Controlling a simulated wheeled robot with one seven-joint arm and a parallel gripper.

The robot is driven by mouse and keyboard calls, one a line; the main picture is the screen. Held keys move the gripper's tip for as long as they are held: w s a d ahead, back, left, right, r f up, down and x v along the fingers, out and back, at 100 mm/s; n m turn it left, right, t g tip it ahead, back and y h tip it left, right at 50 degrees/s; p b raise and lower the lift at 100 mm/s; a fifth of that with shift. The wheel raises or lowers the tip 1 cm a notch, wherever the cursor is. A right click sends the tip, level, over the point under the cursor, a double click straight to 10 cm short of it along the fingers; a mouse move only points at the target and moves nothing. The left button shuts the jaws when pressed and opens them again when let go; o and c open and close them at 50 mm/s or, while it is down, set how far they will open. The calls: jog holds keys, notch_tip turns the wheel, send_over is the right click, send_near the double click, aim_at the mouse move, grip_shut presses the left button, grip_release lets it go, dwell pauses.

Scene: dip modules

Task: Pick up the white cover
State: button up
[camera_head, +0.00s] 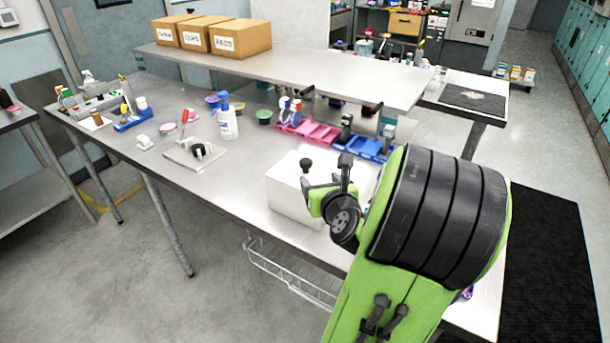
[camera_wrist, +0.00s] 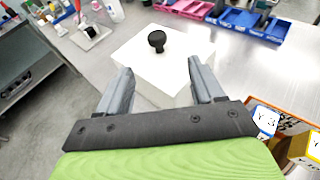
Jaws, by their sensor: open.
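The white cover (camera_head: 291,199) is a box shape with a black knob (camera_head: 306,165) on top, standing on the metal table near its front edge. In the wrist view the white cover (camera_wrist: 150,47) lies just beyond my fingers, with its black knob (camera_wrist: 157,40) a little ahead of the gap between them. My gripper (camera_wrist: 158,72) is open and empty, its two grey fingers apart. In the head view my green and black arm hides part of the cover's right side.
Pink bins (camera_head: 309,132) and blue bins (camera_head: 371,148) stand behind the cover. A white bottle (camera_head: 228,122) and a small plate (camera_head: 194,152) with a black knob are to the left. A raised shelf (camera_head: 290,68) runs above the table's back. Labelled boxes (camera_wrist: 267,122) sit right of my gripper.

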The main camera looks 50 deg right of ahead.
aim_at(307, 165)
jog(key=p+x, duration=1.2)
jog(key=shift+w+r, duration=0.2)
jog(key=shift+w, duration=0.25)
jog(key=shift+w+d+f, duration=0.2)
jog(key=shift+w+f, duration=0.05)
jog(key=shift+s+a, duration=0.1)
jog(key=shift+s, duration=0.05)
jog(key=shift+c, duration=1)
grip_shut()
